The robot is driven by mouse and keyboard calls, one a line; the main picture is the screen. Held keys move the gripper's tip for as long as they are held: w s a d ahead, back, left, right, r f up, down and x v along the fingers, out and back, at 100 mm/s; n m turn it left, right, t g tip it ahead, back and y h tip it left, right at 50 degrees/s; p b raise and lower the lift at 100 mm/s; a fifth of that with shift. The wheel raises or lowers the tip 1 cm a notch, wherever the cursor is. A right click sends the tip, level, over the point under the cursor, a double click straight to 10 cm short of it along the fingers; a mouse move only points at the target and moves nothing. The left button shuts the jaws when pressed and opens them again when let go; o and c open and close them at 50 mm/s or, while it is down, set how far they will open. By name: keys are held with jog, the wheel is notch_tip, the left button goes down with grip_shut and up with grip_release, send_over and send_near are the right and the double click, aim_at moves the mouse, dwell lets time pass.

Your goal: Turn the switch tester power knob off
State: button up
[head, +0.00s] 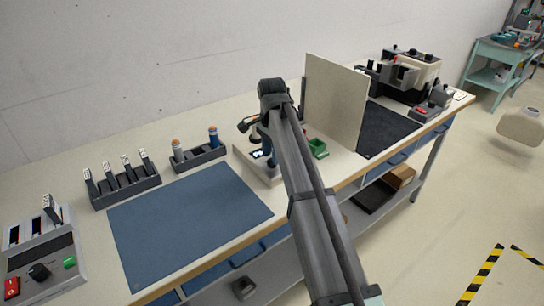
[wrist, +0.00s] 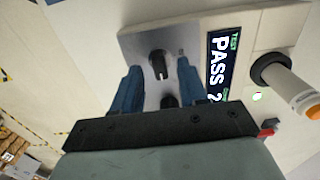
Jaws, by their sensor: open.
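The switch tester (head: 272,178) is a pale box at the middle of the bench, partly hidden behind my arm. In the wrist view its metal plate (wrist: 140,43) carries a black knob (wrist: 159,64) and a second black knob (wrist: 168,101). Beside the plate, a lit dark display (wrist: 219,65) reads "TEST PASS 2". My gripper (wrist: 158,74) is open, its two blue fingers on either side of the first knob with gaps showing. I cannot tell how far above the plate the fingertips are. Labels for the knobs are not readable.
A white cylinder with an orange tip (wrist: 296,92) rises right of the display. A blue mat (head: 185,225) lies clear to the left.

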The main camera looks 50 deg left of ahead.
jog(key=shift+f, duration=0.8)
jog(key=shift+c, duration=0.4)
grip_shut()
